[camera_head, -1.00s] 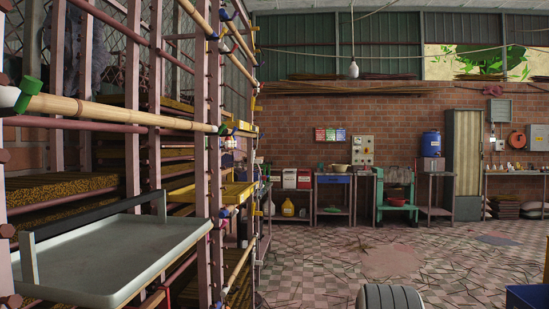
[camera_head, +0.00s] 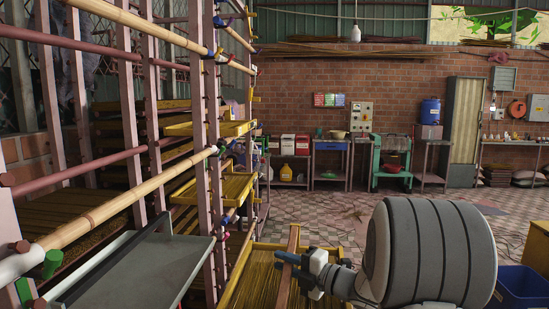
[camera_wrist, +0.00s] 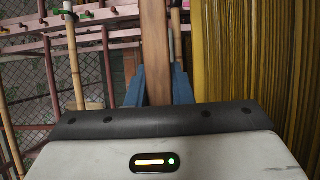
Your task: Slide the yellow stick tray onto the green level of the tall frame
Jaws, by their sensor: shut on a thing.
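The yellow stick tray (camera_head: 262,246) is at the bottom middle of the head view, filled with thin yellow sticks and cut off by the picture edge. My gripper (camera_head: 295,262) is shut on its brown wooden bar. In the wrist view, the blue fingers (camera_wrist: 157,84) clamp the bar (camera_wrist: 155,40), with the sticks (camera_wrist: 250,60) to the right. The tall frame (camera_head: 213,95) stands on the left, with pink posts and bamboo rails. A green clip (camera_head: 52,263) marks the near end of one rail (camera_head: 110,205). The held tray appears right of the frame; contact is unclear.
A grey metal tray (camera_head: 150,268) sits in the frame's near left part. Yellow trays (camera_head: 225,189) fill other levels. A blue bin (camera_head: 522,285) stands at the lower right. Tiled floor (camera_head: 320,210) lies open before the back-wall benches.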

